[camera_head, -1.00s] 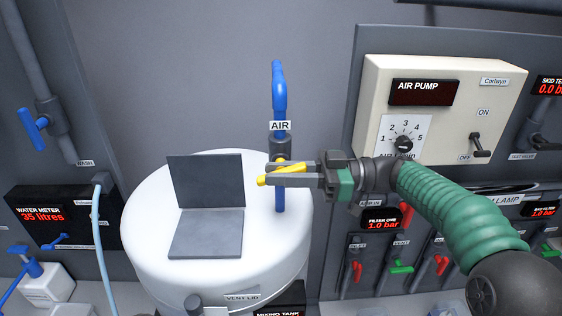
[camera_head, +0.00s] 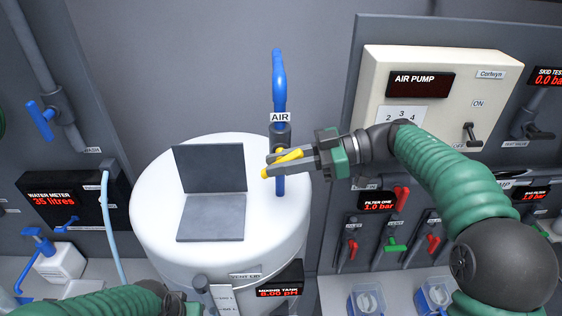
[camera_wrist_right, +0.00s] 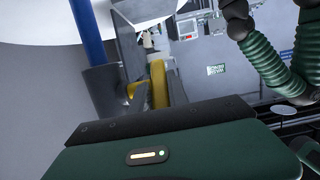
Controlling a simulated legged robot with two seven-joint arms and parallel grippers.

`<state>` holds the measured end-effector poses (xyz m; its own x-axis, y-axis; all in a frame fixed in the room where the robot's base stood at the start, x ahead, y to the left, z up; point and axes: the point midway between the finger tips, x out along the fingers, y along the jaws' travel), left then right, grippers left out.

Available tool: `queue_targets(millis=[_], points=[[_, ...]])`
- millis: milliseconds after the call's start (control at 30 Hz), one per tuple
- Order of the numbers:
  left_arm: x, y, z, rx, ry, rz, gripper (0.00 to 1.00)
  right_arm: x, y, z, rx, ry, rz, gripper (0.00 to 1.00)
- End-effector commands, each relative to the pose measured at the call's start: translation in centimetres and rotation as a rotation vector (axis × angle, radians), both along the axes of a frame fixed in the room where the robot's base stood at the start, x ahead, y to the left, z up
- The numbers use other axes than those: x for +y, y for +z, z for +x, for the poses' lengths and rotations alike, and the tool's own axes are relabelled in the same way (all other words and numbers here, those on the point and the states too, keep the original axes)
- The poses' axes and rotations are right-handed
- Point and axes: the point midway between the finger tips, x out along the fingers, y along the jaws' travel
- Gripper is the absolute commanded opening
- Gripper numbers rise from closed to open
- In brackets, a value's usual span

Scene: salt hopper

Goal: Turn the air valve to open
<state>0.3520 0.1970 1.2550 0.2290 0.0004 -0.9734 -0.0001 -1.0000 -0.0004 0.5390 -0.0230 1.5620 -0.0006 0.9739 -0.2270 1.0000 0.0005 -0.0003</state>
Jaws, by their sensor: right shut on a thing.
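The air valve is on a blue vertical pipe (camera_head: 279,80) with an AIR label (camera_head: 280,117), at the back right of the white tank. Its yellow handle (camera_head: 287,160) lies across the pipe, its left end a little lower. My right gripper (camera_head: 272,165) comes in from the right and is shut on the yellow handle. In the right wrist view the yellow handle (camera_wrist_right: 158,85) shows between the fingers, beside the blue pipe (camera_wrist_right: 88,35). The fingers hide part of the valve. My left arm shows at the bottom left; its gripper is out of view.
The white mixing tank (camera_head: 150,205) has a dark hinged panel (camera_head: 210,170) open on top. The air pump box (camera_head: 450,65) is behind my right arm. Red and green valve handles (camera_head: 395,245) sit below it. A water meter (camera_head: 60,195) is on the left.

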Motion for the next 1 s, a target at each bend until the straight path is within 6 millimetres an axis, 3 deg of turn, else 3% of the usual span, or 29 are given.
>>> queue_targets(millis=[200,667,767,1000], points=[[0.0,0.1,0.0,0.0,0.0,0.0,0.36,0.0,0.3,0.0,-0.004,-0.001,0.005,0.42],[0.0,-0.3,0.0,0.0,0.0,0.0,0.36,-0.6,0.1,0.0,-0.003,-0.003,0.003,0.42],[0.0,-1.1,0.0,0.0,0.0,0.0,0.36,-2.3,0.2,0.1,-0.004,-0.005,0.002,0.42],[0.0,-3.1,0.0,0.0,0.0,0.0,0.36,-9.0,1.6,0.3,-0.004,-0.006,0.001,0.42]])
